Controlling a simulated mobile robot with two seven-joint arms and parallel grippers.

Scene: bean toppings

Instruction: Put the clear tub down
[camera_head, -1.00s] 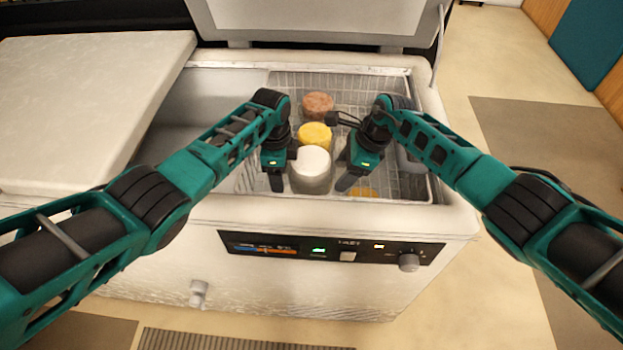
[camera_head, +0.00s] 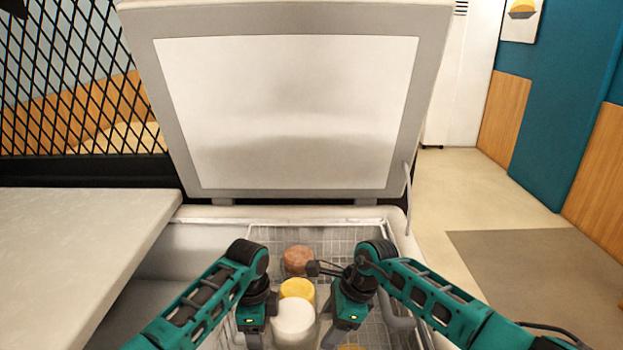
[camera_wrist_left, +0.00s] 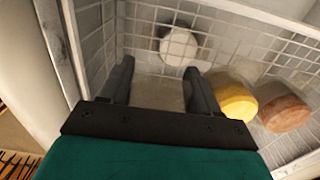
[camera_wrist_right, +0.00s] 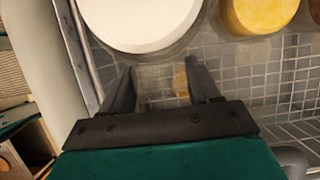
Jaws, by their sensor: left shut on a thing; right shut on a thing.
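The clear tub (camera_head: 294,322), with a white top and see-through wall, stands upright low in the freezer basket between my two grippers. My left gripper (camera_head: 250,343) is on its left side and my right gripper (camera_head: 333,342) on its right. Both are shut on the tub, though their contact is hard to see from the head. In the left wrist view a pale, see-through surface shows between the fingers (camera_wrist_left: 158,92). In the right wrist view the tub's white top (camera_wrist_right: 140,18) is just beyond the fingers (camera_wrist_right: 155,78). Whether its base touches the basket floor is hidden.
A yellow-topped tub (camera_head: 297,288) and a brown-topped tub (camera_head: 298,260) stand behind it in the wire basket (camera_head: 335,240). A tan top (camera_head: 352,347) shows low by my right gripper. The freezer lid (camera_head: 290,110) is open behind. A pale counter (camera_head: 70,250) is at left.

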